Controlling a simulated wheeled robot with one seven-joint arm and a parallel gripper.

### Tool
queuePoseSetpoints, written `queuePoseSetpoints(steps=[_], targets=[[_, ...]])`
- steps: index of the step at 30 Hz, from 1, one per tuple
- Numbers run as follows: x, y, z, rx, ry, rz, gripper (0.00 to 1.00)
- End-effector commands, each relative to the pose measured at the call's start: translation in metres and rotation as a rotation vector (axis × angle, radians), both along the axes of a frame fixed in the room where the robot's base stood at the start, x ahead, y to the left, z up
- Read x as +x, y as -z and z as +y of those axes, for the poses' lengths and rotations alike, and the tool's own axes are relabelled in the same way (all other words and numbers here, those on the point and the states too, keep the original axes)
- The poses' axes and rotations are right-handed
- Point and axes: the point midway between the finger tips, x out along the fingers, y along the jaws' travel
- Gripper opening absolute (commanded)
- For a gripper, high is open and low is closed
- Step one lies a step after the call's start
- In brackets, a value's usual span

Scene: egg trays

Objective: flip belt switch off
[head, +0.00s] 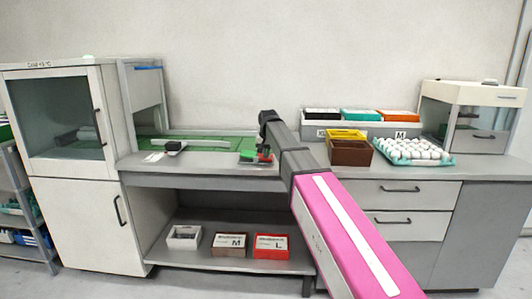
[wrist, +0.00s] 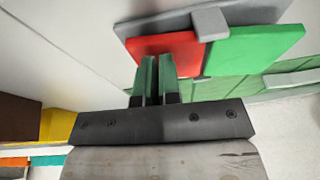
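The belt switch shows in the wrist view as a red plate (wrist: 160,46) beside a green plate (wrist: 258,50), with a grey block (wrist: 210,23) at the seam between them. In the head view the switch's green part (head: 248,158) and red part (head: 266,156) lie at the bench's front edge, partly hidden by my arm. My gripper (wrist: 156,62) has its two green-tipped fingers close together, with only a thin gap and nothing between them. The fingertips overlap the lower edge of the red plate in the wrist view; I cannot tell whether they touch it.
The green belt (head: 205,144) runs behind the switch. A small dark device (head: 174,146) stands left on the bench. A brown box (head: 350,153), a yellow box (head: 346,135) and an egg tray (head: 446,160) stand to the right. Several boxes sit on the shelf below.

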Motion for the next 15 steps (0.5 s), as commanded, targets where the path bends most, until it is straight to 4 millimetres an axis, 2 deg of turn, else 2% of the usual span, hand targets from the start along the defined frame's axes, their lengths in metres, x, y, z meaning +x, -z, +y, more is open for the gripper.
queuePoseSetpoints(steps=[1,8,11,15], targets=[[-0.003,0.008,-0.002,-0.009,-0.002,0.015,0.00],[-0.003,0.005,-0.003,-0.011,-0.002,0.017,0.00],[0.000,-0.007,-0.006,-0.009,-0.001,0.012,0.00],[0.005,-0.035,-0.011,-0.004,0.000,0.003,0.00]])
